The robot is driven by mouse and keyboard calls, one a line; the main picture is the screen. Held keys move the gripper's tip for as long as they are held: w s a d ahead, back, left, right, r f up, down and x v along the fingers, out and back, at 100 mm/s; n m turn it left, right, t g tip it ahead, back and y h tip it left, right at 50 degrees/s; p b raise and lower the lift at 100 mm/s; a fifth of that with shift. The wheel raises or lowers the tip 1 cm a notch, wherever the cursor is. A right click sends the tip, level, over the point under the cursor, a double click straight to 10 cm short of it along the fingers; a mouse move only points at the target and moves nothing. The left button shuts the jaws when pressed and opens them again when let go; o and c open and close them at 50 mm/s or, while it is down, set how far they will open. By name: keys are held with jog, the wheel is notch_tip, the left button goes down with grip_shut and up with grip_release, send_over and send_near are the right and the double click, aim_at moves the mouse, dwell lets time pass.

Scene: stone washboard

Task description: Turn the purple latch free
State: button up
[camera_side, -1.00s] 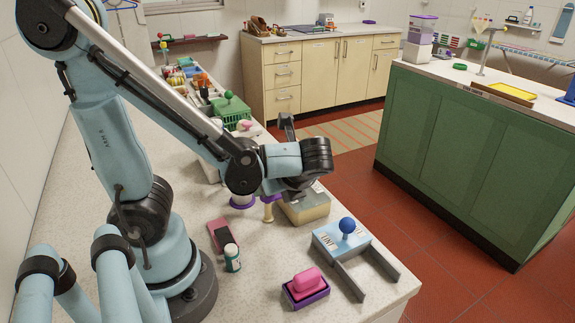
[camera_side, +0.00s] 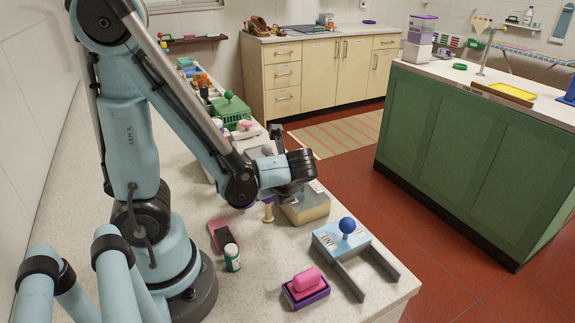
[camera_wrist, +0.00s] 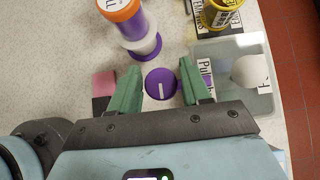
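The purple latch (camera_wrist: 161,83) shows in the wrist view as a round purple knob with a white line on its top. Its pale yellowish post (camera_side: 268,211) shows in the side view under my wrist, with the knob mostly hidden by my arm. My gripper (camera_wrist: 160,66) is open, with one green finger to the left of the knob and one to the right. There is a gap on both sides, and I see no contact. I cannot tell how far the fingertips are above the knob. The fingers are hidden in the side view.
A translucent box (camera_wrist: 236,106) with a label and a white ball stands close to the right. A purple and white container with an orange rim (camera_wrist: 131,12) stands beyond the latch. A pink and dark block (camera_wrist: 103,85) lies left. A blue-knobbed fixture (camera_side: 325,240) stands nearer the counter's edge.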

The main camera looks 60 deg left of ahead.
jog(key=c, duration=0.7)
jog(key=shift+n+g, duration=0.3)
jog(key=shift+n, duration=0.1)
jog(key=shift+n+g+h, duration=0.6)
jog(key=shift+n+g, duration=1.3)
jog(key=shift+n, duration=0.7)
jog(key=o, duration=1)
